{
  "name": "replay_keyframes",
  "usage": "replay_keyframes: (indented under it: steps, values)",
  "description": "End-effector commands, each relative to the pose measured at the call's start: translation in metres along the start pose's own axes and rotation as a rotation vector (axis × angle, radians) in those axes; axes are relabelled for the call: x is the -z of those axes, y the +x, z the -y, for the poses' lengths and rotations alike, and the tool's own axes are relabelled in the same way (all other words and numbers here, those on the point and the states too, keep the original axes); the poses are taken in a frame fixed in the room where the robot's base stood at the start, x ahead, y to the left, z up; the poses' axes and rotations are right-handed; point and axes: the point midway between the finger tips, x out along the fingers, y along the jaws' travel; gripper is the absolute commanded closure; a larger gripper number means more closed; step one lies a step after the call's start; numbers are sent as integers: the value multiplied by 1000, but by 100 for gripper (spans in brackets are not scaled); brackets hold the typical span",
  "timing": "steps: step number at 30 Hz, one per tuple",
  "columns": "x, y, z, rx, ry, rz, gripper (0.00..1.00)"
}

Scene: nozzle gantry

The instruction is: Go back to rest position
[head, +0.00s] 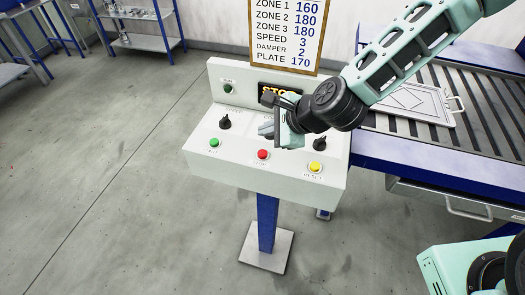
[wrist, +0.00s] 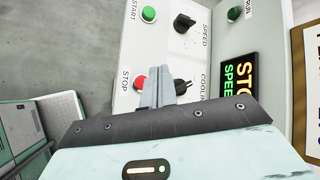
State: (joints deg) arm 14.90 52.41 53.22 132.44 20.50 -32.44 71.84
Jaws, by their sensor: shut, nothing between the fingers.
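My gripper (head: 266,129) is in front of the control box (head: 223,172), over the middle of its sloped panel. In the wrist view the fingers (wrist: 155,84) are together with nothing between them. They point at the panel between the red stop button (wrist: 139,82) and the black cooling knob (wrist: 182,87), which they partly cover. I cannot tell whether the fingertips touch the panel. My arm reaches in from the upper right in the head view and hides part of the lit display (head: 272,88).
The panel also has a green start button (head: 214,142), a speed knob (head: 224,122), a right knob (head: 320,144) and a yellow reset button (head: 314,167). A conveyor (head: 480,135) with a flat tray (head: 445,118) stands right. A settings sign (head: 287,35) hangs behind. Open floor lies left.

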Motion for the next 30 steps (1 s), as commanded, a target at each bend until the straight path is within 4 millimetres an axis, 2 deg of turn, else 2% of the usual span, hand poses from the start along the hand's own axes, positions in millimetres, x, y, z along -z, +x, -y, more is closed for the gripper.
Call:
replay_keyframes:
  steps: [12,14,17,20,26,30]
  values:
    - [0,0,0,-1,-5,0,100]
    - [-4,-1,-8,-26,-77,3,100]
    - [-11,-6,-30,-102,-284,12,100]
    - [-16,-19,-59,-211,-575,27,100]
    - [-14,-63,-110,-443,-1143,71,100]
    - [-6,-104,-138,-599,-1489,122,100]
